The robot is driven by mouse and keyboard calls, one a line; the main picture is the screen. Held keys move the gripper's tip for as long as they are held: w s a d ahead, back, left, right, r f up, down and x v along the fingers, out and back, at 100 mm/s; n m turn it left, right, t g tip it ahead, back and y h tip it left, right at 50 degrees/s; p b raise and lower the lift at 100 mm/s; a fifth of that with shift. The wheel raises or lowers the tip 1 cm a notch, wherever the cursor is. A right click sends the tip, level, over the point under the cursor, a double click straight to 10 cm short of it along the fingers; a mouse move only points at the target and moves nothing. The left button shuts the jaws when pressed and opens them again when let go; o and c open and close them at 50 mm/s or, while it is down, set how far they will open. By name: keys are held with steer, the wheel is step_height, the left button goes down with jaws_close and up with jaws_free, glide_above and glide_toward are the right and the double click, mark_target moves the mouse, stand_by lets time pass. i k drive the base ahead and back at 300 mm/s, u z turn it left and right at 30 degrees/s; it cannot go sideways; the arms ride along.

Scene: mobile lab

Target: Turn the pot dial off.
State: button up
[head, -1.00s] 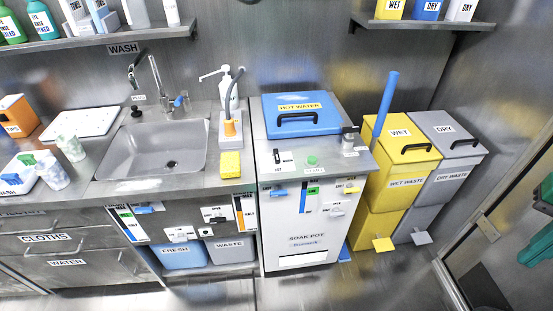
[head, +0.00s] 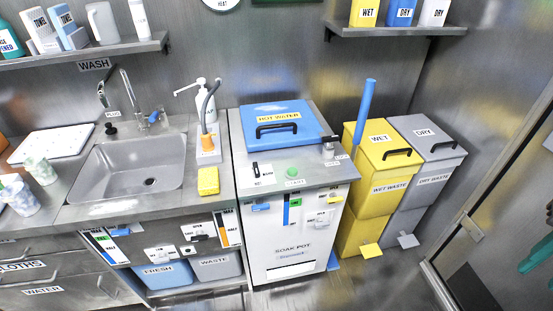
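The soak pot (head: 291,245) is a white-fronted cabinet in the middle of the head view. Its blue lid (head: 262,109), marked HOT WATER, is down. On the steel top in front of the lid, at the left, a small white plate (head: 264,178) carries a black pointer-like dial (head: 256,169). The pointer stands roughly up and down in the picture; its lettering is too small to read surely. A green button (head: 291,171) sits to its right. My gripper is not in view.
A sink (head: 133,170) with a yellow sponge (head: 208,181) is left of the pot. A yellow wet-waste bin (head: 372,178) and a grey dry-waste bin (head: 436,162) stand right. Small blue and yellow handles show on the pot front. Floor in front is partly visible and clear.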

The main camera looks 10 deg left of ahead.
mark_target(257, 174)
steer(key=z, duration=0.15)
steer(key=k, duration=0.8)
steer(key=u, duration=0.9)
steer(key=i, duration=1)
